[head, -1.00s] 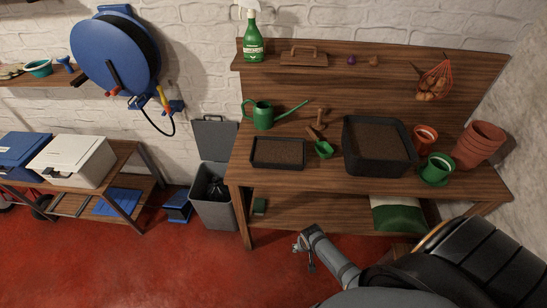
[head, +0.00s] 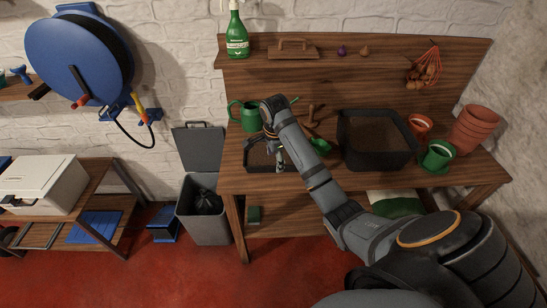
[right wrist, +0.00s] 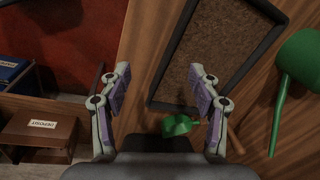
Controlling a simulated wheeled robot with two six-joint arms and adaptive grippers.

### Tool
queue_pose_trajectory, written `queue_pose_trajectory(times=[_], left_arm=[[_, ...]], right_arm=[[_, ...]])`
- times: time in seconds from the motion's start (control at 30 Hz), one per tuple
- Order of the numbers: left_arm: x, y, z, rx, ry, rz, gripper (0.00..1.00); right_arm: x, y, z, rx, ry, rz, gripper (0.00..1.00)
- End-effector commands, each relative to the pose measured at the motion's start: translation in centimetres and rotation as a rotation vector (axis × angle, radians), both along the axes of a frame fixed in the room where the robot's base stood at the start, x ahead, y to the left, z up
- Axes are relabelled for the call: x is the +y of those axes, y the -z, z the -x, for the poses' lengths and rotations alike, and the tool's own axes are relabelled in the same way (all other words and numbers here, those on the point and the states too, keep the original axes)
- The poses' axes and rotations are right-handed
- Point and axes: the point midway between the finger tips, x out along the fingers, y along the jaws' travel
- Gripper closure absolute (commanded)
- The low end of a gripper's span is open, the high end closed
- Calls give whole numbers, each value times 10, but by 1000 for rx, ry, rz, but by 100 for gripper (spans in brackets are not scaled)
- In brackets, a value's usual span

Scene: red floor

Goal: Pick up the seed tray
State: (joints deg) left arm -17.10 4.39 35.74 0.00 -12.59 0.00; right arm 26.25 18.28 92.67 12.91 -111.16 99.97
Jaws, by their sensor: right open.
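The seed tray is a shallow black rectangular tray with brown soil (head: 257,157), at the left of the wooden bench. In the head view my right gripper (head: 280,158) hangs over it and, with the forearm, hides much of it. In the right wrist view the seed tray (right wrist: 208,52) lies tilted at the upper right. My right gripper (right wrist: 160,78) is open and empty there, with the tray's near end by its right finger. Whether they touch I cannot tell. My left gripper is not in view.
A green watering can (head: 250,115) stands behind the tray. A grey waste bin (head: 205,210) stands left of the bench.

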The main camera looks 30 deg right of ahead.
Motion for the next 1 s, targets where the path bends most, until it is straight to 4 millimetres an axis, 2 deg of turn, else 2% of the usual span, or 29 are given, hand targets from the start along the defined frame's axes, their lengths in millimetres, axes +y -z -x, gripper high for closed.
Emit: queue_pose_trajectory(times=[0.03, 0.13, 0.23, 0.33, 0.47, 0.63, 0.7, 0.93, 1.0], left_arm=[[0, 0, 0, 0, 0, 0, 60], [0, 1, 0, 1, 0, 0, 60], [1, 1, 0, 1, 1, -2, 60], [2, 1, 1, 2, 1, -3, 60], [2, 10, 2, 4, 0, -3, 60], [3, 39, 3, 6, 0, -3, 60], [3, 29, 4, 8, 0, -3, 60], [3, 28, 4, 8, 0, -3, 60], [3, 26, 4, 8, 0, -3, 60]], right_arm=[[-6, -13, -9, -5, 83, -17, 37], [-15, -34, -20, -4, 240, -47, 37], [-19, -44, -25, -1, 331, -67, 37], [-20, -45, -25, 1, 351, -72, 37], [-20, -36, -26, 1, 349, -70, 37], [-21, -8, -28, 0, 348, -70, 37], [-22, -4, -29, 5, 348, -70, 37], [-23, 12, -31, 1, 346, -70, 37], [-22, 22, -32, 3, 345, -70, 37]])
